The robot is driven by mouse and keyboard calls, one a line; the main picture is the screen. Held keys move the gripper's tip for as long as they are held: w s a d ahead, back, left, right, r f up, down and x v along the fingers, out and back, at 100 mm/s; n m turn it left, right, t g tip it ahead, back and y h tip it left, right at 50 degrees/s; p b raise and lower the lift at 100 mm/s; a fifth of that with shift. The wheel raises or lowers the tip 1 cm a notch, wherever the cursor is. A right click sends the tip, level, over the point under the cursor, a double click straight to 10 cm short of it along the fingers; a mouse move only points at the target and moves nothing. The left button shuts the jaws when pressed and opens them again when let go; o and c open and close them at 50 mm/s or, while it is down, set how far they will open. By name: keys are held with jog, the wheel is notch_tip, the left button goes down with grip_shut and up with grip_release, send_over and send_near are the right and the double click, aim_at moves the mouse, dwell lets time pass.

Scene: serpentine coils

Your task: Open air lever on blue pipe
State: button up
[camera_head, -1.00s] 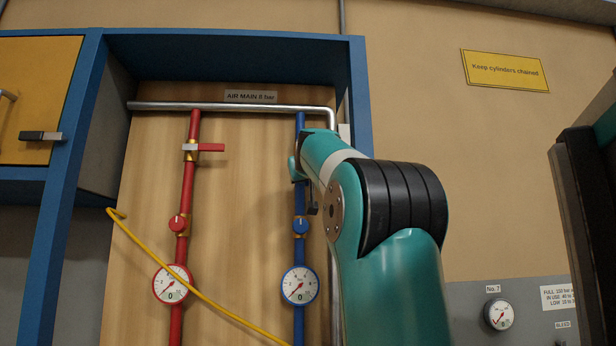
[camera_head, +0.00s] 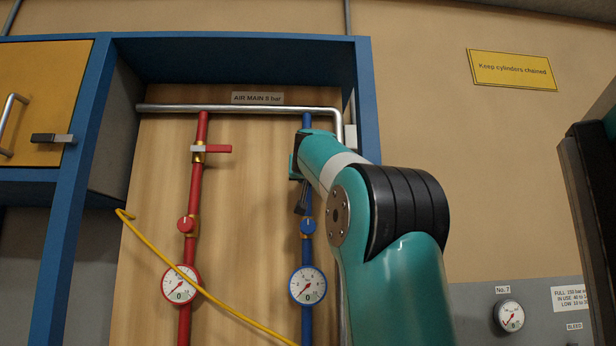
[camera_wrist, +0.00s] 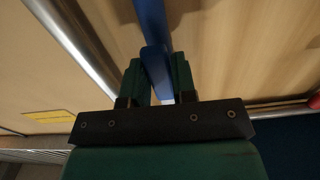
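The blue pipe (camera_head: 307,255) runs down the wooden panel from the metal air main (camera_head: 240,108). Its upper part and lever are largely hidden behind my arm in the head view. My gripper (camera_head: 301,196) is partly hidden by my arm, close to the blue pipe. In the wrist view my gripper's two green fingers (camera_wrist: 159,78) stand apart, one on each side of a blue bar (camera_wrist: 155,62). I cannot tell whether this bar is the lever or the pipe, or whether the fingers touch it.
A red pipe (camera_head: 195,200) with a red lever (camera_head: 218,149) sticking out sideways stands left. Red (camera_head: 180,285) and blue-rimmed (camera_head: 308,285) gauges sit low. A yellow hose (camera_head: 210,300) crosses the panel. The blue cabinet frame (camera_head: 368,100) borders the panel on the right.

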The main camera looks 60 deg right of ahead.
jog(key=o, duration=0.4)
jog(key=shift+c, duration=0.2)
jog(key=shift+a, duration=0.15)
jog(key=b+v, duration=0.4)
jog(key=v, duration=1.3)
jog(key=shift+s, duration=0.2)
jog(key=shift+w+a, duration=0.1)
